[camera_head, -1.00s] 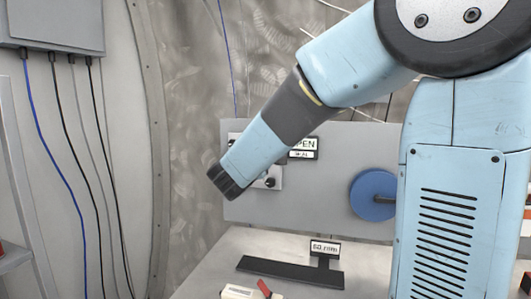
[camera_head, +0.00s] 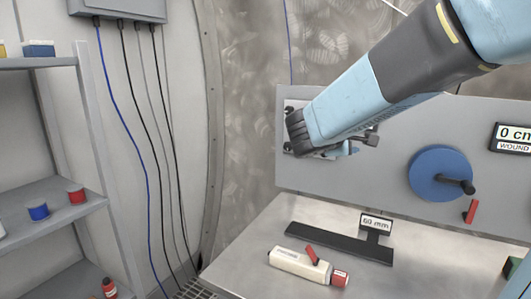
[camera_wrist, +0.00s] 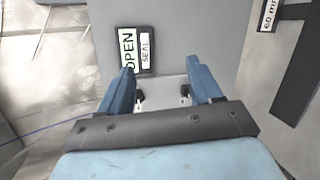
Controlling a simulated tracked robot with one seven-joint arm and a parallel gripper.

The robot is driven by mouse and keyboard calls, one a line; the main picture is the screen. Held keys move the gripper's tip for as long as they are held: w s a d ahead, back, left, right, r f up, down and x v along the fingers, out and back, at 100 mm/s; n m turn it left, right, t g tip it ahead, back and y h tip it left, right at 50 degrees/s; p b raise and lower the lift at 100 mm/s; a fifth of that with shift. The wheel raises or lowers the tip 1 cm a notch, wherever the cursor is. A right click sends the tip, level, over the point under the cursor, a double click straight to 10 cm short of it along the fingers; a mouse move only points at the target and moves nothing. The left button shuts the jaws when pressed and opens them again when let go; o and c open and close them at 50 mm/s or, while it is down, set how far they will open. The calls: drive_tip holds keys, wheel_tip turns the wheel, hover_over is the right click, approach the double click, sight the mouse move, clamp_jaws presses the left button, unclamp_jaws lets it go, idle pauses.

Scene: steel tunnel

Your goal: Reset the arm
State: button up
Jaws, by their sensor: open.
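My light-blue arm (camera_head: 350,95) reaches in from the upper right of the head view. Its dark end is in front of the grey panel, over a pale plate (camera_head: 293,108). Beyond the fingers is the grey panel with an "OPEN / SEAL" sign (camera_wrist: 137,50). In the head view the arm covers that part of the panel, and whether the fingers touch the panel is unclear.
A blue crank wheel (camera_head: 440,172) is on the panel (camera_head: 395,160). On the bench (camera_head: 240,245) lie a dark T-shaped bar (camera_head: 340,243) marked 60 mm and a cream tool (camera_head: 298,263) with a red lever. A shelf (camera_head: 50,195) with small items stands left.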

drive_tip(key=s+d+f+m+g+y, duration=0.1)
drive_tip(key=s+d+f+m+g, duration=0.15)
drive_tip(key=s, duration=0.35)
drive_tip(key=s+d+f+m+g+y, duration=0.2)
drive_tip(key=s+d+m+g, duration=0.15)
drive_tip(key=s, duration=0.35)
drive_tip(key=s+a+f+m+y, duration=0.2)
drive_tip(key=s+a+m+y, duration=0.4)
drive_tip(key=s, duration=0.3)
drive_tip(key=shift+s+a+f+t+y, duration=0.2)
drive_tip(key=shift+a+f+t+y, duration=0.15)
drive_tip(key=shift+y, duration=0.45)
